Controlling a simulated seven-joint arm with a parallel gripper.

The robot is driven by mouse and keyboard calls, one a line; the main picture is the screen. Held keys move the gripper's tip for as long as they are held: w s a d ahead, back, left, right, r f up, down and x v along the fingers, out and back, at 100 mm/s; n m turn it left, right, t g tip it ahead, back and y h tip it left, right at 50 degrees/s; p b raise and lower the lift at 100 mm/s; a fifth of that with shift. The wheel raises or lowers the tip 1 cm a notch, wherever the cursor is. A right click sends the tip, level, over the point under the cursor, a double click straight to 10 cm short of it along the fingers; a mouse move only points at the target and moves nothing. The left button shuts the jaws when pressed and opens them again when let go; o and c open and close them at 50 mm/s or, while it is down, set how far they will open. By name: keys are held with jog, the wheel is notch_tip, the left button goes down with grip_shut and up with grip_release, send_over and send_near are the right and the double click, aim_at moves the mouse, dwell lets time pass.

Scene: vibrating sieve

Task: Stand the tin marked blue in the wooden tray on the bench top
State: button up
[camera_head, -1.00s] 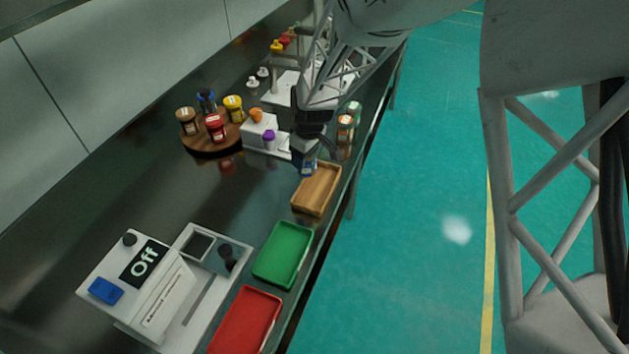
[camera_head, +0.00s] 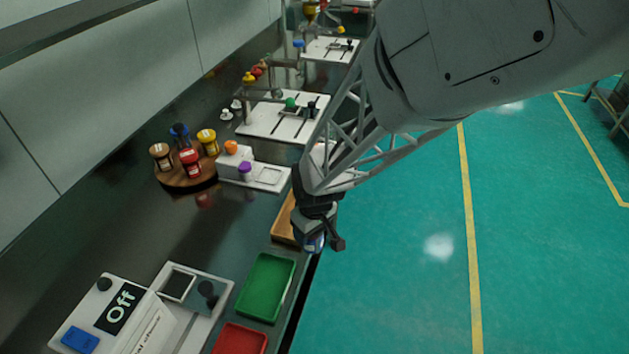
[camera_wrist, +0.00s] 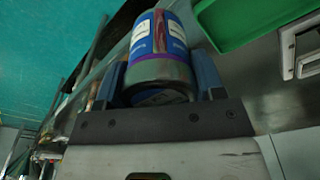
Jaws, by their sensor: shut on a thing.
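My gripper (camera_head: 322,243) is shut on the tin marked blue (camera_head: 313,243), seen in the head view close to the bench's front edge. In the wrist view the tin (camera_wrist: 160,50) has a blue label with white print and a grey end, and sits between both fingers. The wooden tray (camera_head: 284,222) lies on the bench behind and left of my gripper, partly hidden by it. I cannot tell the tin's height over the bench or edge.
A green tray (camera_head: 266,287) and a red tray (camera_head: 240,340) lie nearer along the front edge. A round wooden stand (camera_head: 186,178) with several tins is at the left. A white device (camera_head: 262,176) stands beyond the wooden tray. The dark bench (camera_head: 110,225) is clear left of the trays.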

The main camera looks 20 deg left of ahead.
jog(key=shift+s+d, duration=0.5)
jog(key=shift+w+a, duration=0.1)
jog(key=w+a+f, duration=0.1)
jog(key=w+a, duration=0.8)
jog(key=w, duration=0.3)
jog(key=shift+w+a+f, duration=0.2)
jog(key=shift+w+f, duration=0.1)
jog(key=shift+w, duration=0.1)
jog(key=shift+f, duration=1.75)
jog(key=shift+f, duration=0.1)
jog(key=o, duration=1.1)
